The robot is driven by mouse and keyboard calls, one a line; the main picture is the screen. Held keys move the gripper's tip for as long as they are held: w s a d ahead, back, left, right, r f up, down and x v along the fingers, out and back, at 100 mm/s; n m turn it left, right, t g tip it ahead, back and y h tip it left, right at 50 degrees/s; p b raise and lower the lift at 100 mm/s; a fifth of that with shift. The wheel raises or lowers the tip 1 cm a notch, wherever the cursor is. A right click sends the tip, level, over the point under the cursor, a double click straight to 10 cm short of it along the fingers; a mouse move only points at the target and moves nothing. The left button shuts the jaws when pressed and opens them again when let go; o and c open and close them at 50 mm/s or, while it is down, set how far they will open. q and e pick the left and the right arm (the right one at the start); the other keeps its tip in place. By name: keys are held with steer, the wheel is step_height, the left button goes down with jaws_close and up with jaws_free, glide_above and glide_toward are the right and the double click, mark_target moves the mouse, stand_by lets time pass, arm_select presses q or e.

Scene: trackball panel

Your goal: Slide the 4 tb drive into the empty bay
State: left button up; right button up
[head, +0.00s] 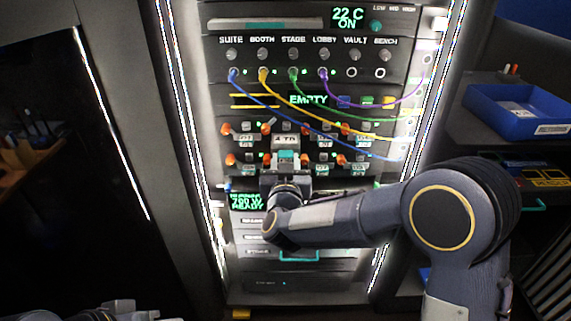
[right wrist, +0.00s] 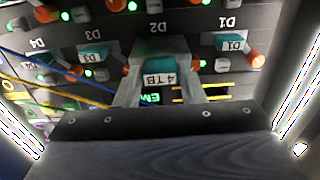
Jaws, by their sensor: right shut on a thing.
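The 4 TB drive (head: 285,140) has a pale label and a teal part and is in front of the drive rows of the rack. My right gripper (head: 287,162) is shut on it. In the right wrist view, which is upside down, the drive (right wrist: 158,80) sits between the two grey fingers, close to the D2 label. The fingers and drive cover the bay behind, so I cannot tell whether the drive's far end is inside a bay. Pale grey parts at the bottom left appear to be my left gripper (head: 122,306); its fingers are not clear.
Drive bays with orange latches and green lights surround the drive. Blue, yellow, green and purple cables (head: 262,76) run from the sockets above down to the right edge. An EMPTY display (head: 308,100) is above the drive rows. A blue bin (head: 520,108) stands at right.

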mark_target(286, 146)
steer(key=shift+w+p, duration=0.3)
steer(key=shift+w, duration=3.35)
steer(key=o, duration=1)
steer(key=shift+o, duration=0.2)
steer(key=s, duration=0.7)
steer(key=shift+s+b, duration=0.35)
steer(key=shift+s, duration=0.05)
